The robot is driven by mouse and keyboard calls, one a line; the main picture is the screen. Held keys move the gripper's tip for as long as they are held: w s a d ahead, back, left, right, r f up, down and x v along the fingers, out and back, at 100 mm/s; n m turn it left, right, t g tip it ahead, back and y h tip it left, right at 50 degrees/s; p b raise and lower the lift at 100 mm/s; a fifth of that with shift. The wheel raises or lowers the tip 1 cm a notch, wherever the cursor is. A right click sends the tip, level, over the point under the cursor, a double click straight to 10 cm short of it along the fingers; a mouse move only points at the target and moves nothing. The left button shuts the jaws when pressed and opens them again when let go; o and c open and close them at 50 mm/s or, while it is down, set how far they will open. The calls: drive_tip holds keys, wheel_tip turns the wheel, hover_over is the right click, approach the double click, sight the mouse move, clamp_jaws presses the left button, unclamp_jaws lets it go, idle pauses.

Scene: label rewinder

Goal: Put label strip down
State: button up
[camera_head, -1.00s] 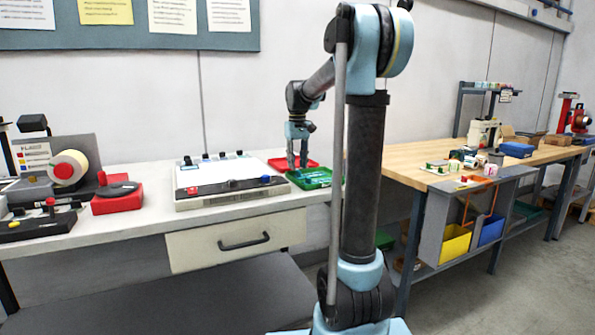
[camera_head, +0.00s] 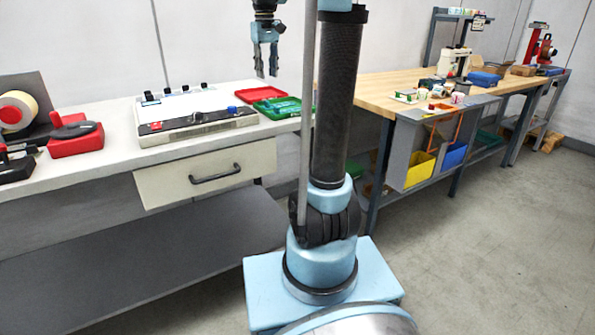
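My gripper (camera_head: 267,72) hangs in the air above and behind the trays, fingers pointing down. A gap shows between its two fingers, and I see nothing held in it. A green tray (camera_head: 302,112) lies on the light bench top, partly behind my arm. A red tray (camera_head: 262,91) lies just behind and to the left of it. I cannot make out the label strip; small contents of the trays are too small to tell.
A white device with dark knobs (camera_head: 190,112) stands left of the trays, above a drawer (camera_head: 205,176). A red holder (camera_head: 75,139) and a label roll (camera_head: 18,110) stand further left. A wooden-topped bench (camera_head: 385,88) with small items is at right. The floor on the right is clear.

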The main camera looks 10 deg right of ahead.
drive_tip(key=s+d+f+m+t, duration=0.1)
drive_tip(key=s+d+f, duration=0.1)
drive_tip(key=s+f, duration=1.2)
drive_tip(key=s+d+f+m+t, duration=0.1)
drive_tip(key=s+d+f+m, duration=0.1)
drive_tip(key=s+f, duration=1.2)
drive_tip(key=s+d, duration=0.1)
drive_tip(key=s, duration=0.4)
drive_tip(key=shift+s+f, duration=0.15)
drive_tip(key=shift+f, duration=0.25)
drive_tip(key=shift+d, duration=0.15)
